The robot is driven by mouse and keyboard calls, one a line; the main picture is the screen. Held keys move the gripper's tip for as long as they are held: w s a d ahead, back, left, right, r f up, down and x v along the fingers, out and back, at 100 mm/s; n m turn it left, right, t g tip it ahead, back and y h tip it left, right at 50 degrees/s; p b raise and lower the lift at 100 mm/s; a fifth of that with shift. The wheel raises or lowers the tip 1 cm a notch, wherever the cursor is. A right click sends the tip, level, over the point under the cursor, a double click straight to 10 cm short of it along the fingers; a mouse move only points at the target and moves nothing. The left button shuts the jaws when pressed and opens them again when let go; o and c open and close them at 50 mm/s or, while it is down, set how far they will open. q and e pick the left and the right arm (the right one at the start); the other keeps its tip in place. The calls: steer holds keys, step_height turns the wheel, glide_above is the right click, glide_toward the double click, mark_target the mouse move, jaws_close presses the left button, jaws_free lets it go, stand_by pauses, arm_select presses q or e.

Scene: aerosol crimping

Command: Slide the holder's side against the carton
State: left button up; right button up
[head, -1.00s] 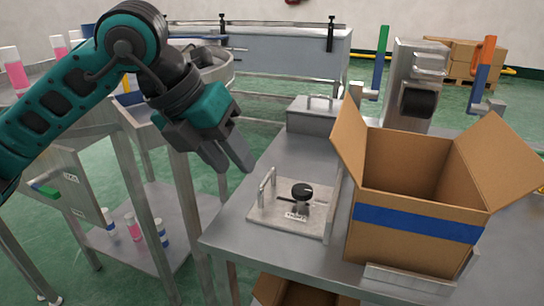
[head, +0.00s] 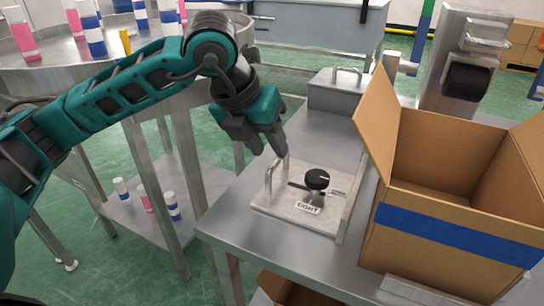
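The holder's sliding side is a pale metal plate (head: 270,205) with an upright wall (head: 352,205) along its right edge. It has an upright bar handle (head: 277,175) at its left, a black knob (head: 317,180) and a label reading "TIGHT". The open cardboard carton (head: 400,240) with a blue band stands to the right; a narrow gap seems to show between it and the wall. My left gripper (head: 271,150) is above the handle, fingers pointing down and apart, with nothing between them. Whether a fingertip touches the handle I cannot tell. My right gripper is out of view.
A low metal lip (head: 410,292) runs along the carton's front bottom. A grey box with a handle (head: 340,92) stands behind the plate. A machine with a black roller (head: 468,82) stands behind the carton. The table (head: 225,225) is bare left of the plate.

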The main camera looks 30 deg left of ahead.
arm_select(q)
steer(key=shift+x, duration=1.4)
steer(key=shift+c, duration=0.3)
jaws_close()
